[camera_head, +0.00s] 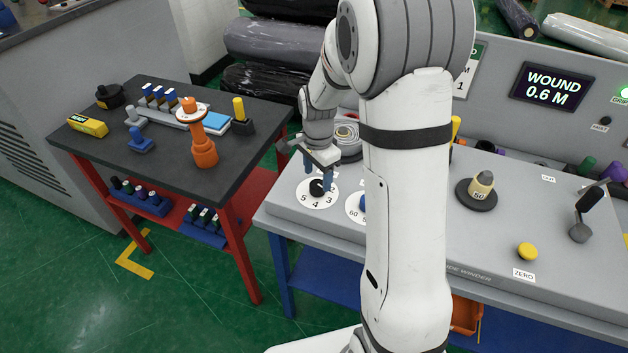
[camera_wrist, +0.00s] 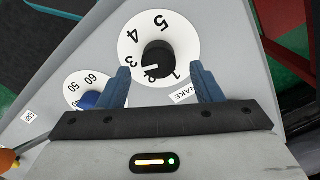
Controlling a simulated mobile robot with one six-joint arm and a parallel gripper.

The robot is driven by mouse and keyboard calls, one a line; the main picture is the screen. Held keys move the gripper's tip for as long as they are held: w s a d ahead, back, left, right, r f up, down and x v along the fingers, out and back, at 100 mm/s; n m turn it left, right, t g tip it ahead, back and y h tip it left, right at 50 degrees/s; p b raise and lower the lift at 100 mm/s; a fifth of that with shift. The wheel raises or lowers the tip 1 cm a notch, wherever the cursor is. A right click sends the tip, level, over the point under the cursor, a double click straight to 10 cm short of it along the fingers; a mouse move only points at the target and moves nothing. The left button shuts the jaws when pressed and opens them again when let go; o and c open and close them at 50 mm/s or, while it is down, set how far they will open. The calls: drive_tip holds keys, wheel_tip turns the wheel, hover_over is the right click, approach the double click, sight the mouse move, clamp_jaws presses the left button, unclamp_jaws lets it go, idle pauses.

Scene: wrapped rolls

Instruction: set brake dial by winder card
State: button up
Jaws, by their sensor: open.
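The brake dial (camera_head: 318,197) is a white disc numbered 1 to 5 with a black knob, at the left end of the grey winder top. It also shows in the wrist view (camera_wrist: 188,38), its label partly covered. A white mark on the knob lies near the 2 and 3; its exact setting is hard to tell. My gripper (camera_head: 317,174) is open above the dial. In the wrist view its blue fingers (camera_wrist: 160,74) stand on either side of the knob, with gaps. The likely winder card (camera_head: 466,76) is mostly hidden behind my arm; an M and a 1 show.
A second dial (camera_head: 353,207) with a blue knob is close beside the brake dial. The display (camera_head: 552,87) reads WOUND 0.6 M. A dark table (camera_head: 165,165) with tools stands left.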

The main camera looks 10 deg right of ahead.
sight(317, 183)
drive_tip(key=shift+f, duration=1.75)
drive_tip(key=c, duration=0.9)
drive_tip(key=shift+a+r, duration=0.1)
drive_tip(key=shift+a, duration=0.15)
drive_tip(key=shift+c, duration=0.4)
drive_tip(key=shift+d, duration=0.2)
drive_tip(key=shift+w+d+r, duration=0.1)
drive_tip(key=shift+w+r, duration=0.05)
